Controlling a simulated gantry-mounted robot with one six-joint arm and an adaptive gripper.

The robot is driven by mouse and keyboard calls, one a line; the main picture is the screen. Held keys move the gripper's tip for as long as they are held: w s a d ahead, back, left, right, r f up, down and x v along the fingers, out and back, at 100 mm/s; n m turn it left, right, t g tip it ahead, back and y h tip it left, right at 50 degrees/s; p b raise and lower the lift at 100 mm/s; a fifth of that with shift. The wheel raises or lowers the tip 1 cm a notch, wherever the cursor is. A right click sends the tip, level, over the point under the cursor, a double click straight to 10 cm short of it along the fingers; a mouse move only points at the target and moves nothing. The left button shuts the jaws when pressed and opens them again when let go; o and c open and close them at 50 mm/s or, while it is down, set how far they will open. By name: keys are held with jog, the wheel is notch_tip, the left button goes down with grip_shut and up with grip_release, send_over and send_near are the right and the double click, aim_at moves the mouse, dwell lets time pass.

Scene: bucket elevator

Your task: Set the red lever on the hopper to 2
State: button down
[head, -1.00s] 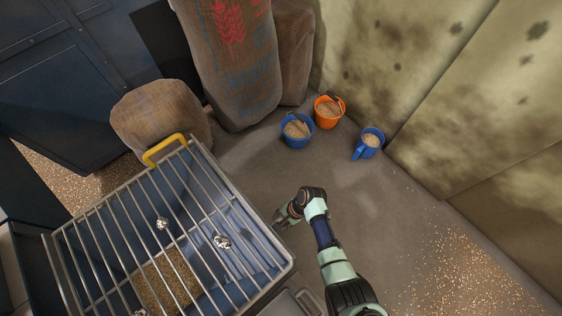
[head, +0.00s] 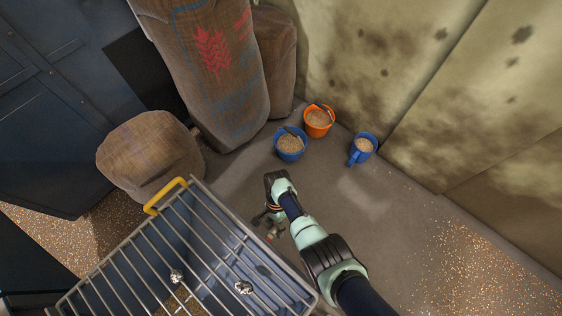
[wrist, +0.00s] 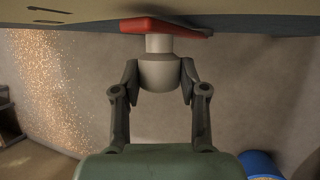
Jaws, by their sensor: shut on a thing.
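The hopper (head: 196,192) stands at lower left in the head view, covered by a metal bar grate. In the wrist view, the red lever (wrist: 165,25) lies against the hopper's side at the top, with a pale cylindrical knob (wrist: 159,72) projecting from it. My gripper (wrist: 158,84) is shut on this knob, one finger on each side. In the head view my gripper (head: 268,219) is beside the hopper's right side, partly hidden by my arm. A small red patch shows just below it, too small to make out. No scale numbers are readable.
Sacks (head: 150,155) stand behind the hopper. Floor at right is clear apart from spilled grain (head: 480,265).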

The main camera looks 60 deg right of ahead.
jog(key=shift+w, duration=0.2)
dwell(0.3)
jog(key=c, duration=0.6)
grip_release()
jog(key=shift+d, duration=0.1)
jog(key=v, duration=1.2)
jog(key=shift+w, duration=0.2)
jog(key=shift+f, duration=0.1)
